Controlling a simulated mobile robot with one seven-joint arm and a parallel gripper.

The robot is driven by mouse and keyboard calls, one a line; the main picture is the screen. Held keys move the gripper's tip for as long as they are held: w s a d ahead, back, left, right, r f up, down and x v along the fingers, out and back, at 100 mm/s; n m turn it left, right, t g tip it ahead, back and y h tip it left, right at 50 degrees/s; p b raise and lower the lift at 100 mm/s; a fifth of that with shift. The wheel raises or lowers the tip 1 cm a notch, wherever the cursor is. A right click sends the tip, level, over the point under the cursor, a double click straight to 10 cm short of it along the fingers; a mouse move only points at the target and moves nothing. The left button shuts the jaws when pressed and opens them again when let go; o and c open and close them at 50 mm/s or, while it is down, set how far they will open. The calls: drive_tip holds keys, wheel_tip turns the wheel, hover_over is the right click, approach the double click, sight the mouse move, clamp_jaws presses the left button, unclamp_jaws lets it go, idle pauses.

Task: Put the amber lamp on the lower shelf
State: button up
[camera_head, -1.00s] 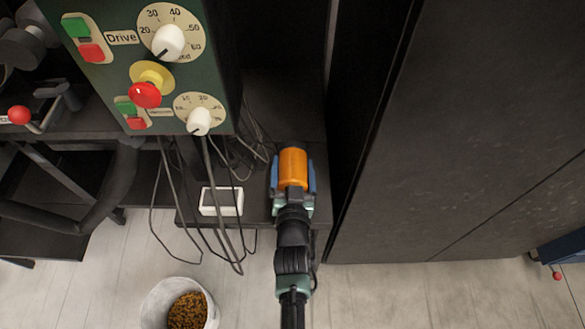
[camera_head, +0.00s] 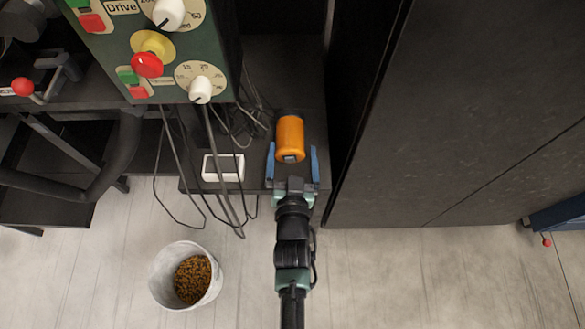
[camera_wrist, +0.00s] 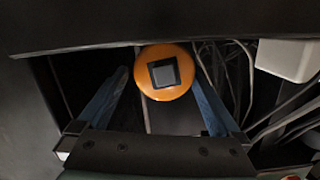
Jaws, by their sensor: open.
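The amber lamp (camera_head: 290,136) is an orange cylinder with a dark square on its near end. It rests on the dark shelf (camera_head: 258,182) below the green control panel. In the wrist view the lamp (camera_wrist: 164,72) appears end-on, beyond and between the blue fingertips. My gripper (camera_head: 292,165) is open, its blue fingers (camera_wrist: 158,98) spread to either side in front of the lamp. The fingers do not appear to touch it. Whether this shelf is the lower one I cannot tell from these views.
A white box (camera_head: 222,168) and several loose cables (camera_head: 243,120) lie left of the lamp. A tall dark cabinet (camera_head: 450,120) stands close on the right. A white bucket (camera_head: 163,290) of brown pellets stands on the floor. The control panel (camera_head: 112,45) overhangs at upper left.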

drive_tip(key=s, duration=0.4)
drive_tip(key=s+r, duration=0.1)
drive_tip(key=s, duration=0.1)
drive_tip(key=shift+p, duration=0.35)
